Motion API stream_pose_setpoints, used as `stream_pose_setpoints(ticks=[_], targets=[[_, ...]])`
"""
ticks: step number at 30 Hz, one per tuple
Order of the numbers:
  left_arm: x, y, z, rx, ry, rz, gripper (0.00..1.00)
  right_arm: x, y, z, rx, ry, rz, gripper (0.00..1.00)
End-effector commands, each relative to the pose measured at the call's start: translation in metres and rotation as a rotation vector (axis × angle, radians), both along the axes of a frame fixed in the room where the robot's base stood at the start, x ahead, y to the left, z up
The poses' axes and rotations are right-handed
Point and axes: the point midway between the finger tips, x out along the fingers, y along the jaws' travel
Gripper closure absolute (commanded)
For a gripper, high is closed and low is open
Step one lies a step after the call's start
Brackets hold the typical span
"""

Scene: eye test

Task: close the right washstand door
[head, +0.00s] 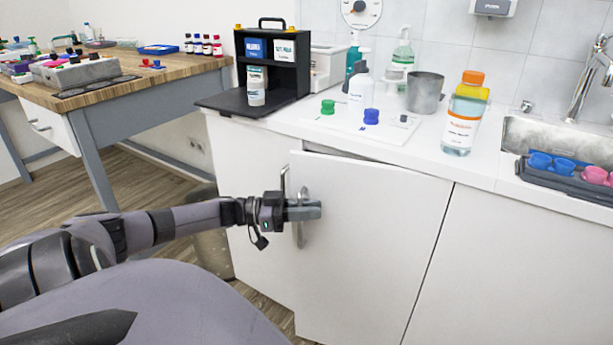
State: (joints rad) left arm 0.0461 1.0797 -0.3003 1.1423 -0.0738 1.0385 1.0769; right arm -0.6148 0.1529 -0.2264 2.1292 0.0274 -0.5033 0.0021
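The washstand is a white cabinet under a white counter. Its right door (375,245) stands slightly ajar, with a dark gap along its top edge below the counter. The door's upright metal handle (301,232) is near its left edge. My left gripper (308,210) reaches in from the left and lies across this handle, hiding its middle. I cannot tell whether the fingers are closed around it. The left door (245,190) looks shut, and its handle (284,182) shows just above my gripper. My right gripper is not in view.
The counter (420,155) holds bottles, a grey cup (425,93) and a black case (270,70). A sink (560,135) with a tray of cups is at the right. A bin (212,245) stands behind my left arm. A wooden table (140,75) is at the left.

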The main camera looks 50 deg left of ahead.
Motion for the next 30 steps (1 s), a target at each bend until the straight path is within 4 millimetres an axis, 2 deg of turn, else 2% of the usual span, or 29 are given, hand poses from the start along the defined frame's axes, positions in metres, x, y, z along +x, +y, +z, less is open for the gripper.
stream_pose_setpoints(ticks=[1, 7, 30], targets=[[0.001, 0.008, 0.003, 0.001, -0.006, 0.022, 0.78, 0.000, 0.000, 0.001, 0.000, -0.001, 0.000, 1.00], [-0.010, 0.023, 0.002, 0.008, 0.001, 0.029, 0.78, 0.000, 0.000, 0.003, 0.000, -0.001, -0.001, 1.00], [-0.047, 0.060, -0.002, 0.007, 0.008, 0.016, 0.78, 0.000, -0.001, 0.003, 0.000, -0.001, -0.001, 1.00]])
